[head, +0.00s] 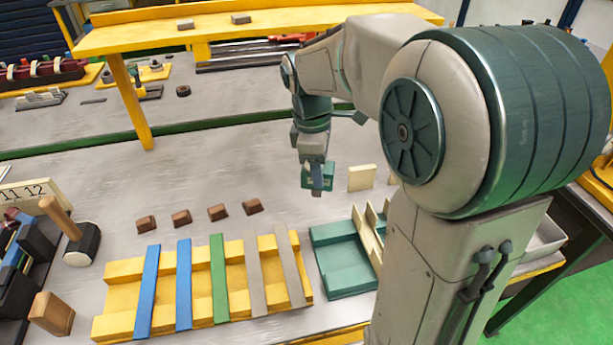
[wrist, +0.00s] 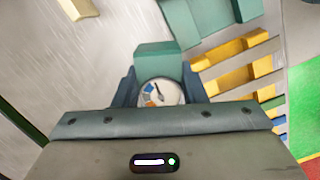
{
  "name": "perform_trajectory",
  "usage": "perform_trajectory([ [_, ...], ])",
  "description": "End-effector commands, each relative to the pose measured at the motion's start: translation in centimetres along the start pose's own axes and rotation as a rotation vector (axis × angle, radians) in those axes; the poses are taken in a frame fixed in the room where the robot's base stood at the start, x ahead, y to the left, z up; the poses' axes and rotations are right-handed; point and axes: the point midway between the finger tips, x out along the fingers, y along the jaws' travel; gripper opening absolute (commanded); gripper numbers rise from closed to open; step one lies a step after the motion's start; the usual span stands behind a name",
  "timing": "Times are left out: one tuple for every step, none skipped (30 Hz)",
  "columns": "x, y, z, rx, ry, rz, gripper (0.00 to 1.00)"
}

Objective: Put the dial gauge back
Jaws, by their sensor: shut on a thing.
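My gripper (head: 316,188) points down above the grey bench, right of the picture's middle, behind the teal tray. It is shut on the dial gauge, whose round white face with orange and blue marks (wrist: 160,92) shows between the fingers in the wrist view. A teal block, seemingly part of the gauge, stands out beyond the face. In the head view the gauge (head: 328,173) is small and partly covered by the fingers. The teal tray (head: 345,282) lies on the bench nearer the front and also shows at the top of the wrist view (wrist: 181,22).
A yellow rack (head: 122,270) with blue, green and grey strips lies left of the tray. Several brown blocks (head: 181,218) stand behind it. Cream pieces (head: 361,178) stand right of my gripper. A mallet (head: 75,238) stands at left. A yellow shelf (head: 150,37) spans the back.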

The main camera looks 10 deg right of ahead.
Motion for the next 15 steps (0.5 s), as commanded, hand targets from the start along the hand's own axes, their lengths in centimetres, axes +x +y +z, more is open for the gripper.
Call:
perform_trajectory([
  [0.5,0.9,-0.3,0.002,-0.002,-0.004,0.15],
  [0.8,1.4,-0.6,0.002,-0.002,-0.005,0.15],
  [1.2,2.1,-0.9,0.003,-0.002,-0.004,0.15],
  [1.5,2.6,-1.1,0.004,-0.002,-0.004,0.15],
  [1.8,3.1,-1.3,0.004,-0.002,-0.005,0.15],
  [2.1,3.8,-1.6,0.005,-0.001,-0.004,0.15],
  [2.5,4.3,-1.8,0.005,-0.001,-0.004,0.15],
  [2.8,4.8,-2.1,0.005,-0.001,-0.004,0.15],
  [3.1,5.4,-2.4,0.005,-0.001,-0.004,0.15],
  [3.4,5.9,-2.6,0.005,-0.001,-0.004,0.15],
  [3.7,6.4,-2.8,0.006,-0.001,-0.004,0.15],
  [4.1,7.0,-3.1,0.006,-0.001,-0.003,0.15],
  [4.3,7.4,-3.3,0.006,-0.001,-0.003,0.15],
  [4.5,7.8,-3.5,0.006,-0.001,-0.003,0.15],
  [4.7,8.2,-3.6,0.006,0.000,-0.002,0.15],
])
